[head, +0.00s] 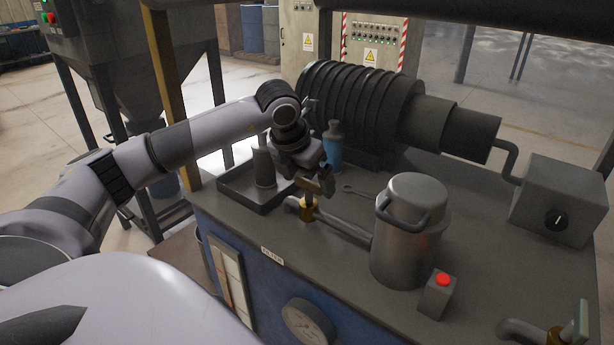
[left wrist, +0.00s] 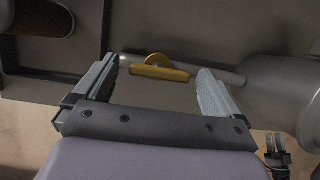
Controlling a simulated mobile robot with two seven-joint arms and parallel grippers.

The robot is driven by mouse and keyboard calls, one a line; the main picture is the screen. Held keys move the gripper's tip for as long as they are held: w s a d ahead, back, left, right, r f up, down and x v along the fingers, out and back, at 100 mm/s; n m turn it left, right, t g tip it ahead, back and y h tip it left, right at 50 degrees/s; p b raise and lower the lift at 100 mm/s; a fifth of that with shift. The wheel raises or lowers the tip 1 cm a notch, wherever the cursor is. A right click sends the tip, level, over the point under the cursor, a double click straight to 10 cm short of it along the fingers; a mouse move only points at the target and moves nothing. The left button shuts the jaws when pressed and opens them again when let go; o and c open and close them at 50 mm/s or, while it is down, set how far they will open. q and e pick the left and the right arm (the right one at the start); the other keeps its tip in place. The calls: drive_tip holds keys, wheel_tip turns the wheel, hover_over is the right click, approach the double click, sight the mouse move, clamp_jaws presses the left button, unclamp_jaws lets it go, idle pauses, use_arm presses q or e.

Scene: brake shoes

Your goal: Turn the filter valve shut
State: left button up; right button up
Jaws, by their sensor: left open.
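The filter valve (head: 306,211) is a small brass valve on the pipe at the bench's front edge, left of the steel filter canister (head: 405,245). In the left wrist view its yellow handle bar (left wrist: 160,73) lies crosswise between the fingertips. My left gripper (head: 316,188) is open and pointed down over the valve. In the left wrist view the open fingers (left wrist: 158,78) stand on either side of the handle, with gaps at both ends; no contact shows. In the head view the gripper partly hides the handle.
A dark tray (head: 238,199) with a grey cylinder (head: 263,167) lies left of the valve. A blue bottle (head: 334,150) and a wrench (head: 357,190) are behind. A red-button box (head: 437,298) stands before the canister. A ribbed black motor (head: 360,100) fills the back.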

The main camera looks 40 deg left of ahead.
use_arm(q)
drive_tip(key=c, duration=1.1)
drive_tip(key=shift+o, duration=0.2)
drive_tip(key=m+h, duration=0.1)
drive_tip(key=m, duration=0.1)
drive_tip(key=shift+a+m+b, duration=0.1)
drive_tip(key=shift+m+b, duration=0.3)
drive_tip(key=m, duration=0.1)
drive_tip(key=m+h, duration=0.1)
drive_tip(key=m, duration=0.1)
drive_tip(key=shift+w+a+r+m+h, duration=0.1)
drive_tip(key=shift+m+h, duration=0.2)
drive_tip(key=m+g+h+p, duration=0.1)
drive_tip(key=m, duration=0.2)
drive_tip(key=m+p, duration=0.1)
drive_tip(key=m, duration=0.2)
drive_tip(key=shift+w+a+g+h, duration=0.1)
drive_tip(key=shift+w+g+h, duration=0.05)
drive_tip(key=shift+g+h, duration=0.25)
drive_tip(key=m+g, duration=0.1)
drive_tip(key=m, duration=0.1)
drive_tip(key=m+g, duration=0.1)
drive_tip(key=m, duration=0.2)
drive_tip(key=shift+w+h+p, duration=0.1)
drive_tip(key=shift+h+p, duration=0.3)
drive_tip(key=shift+m, duration=0.4)
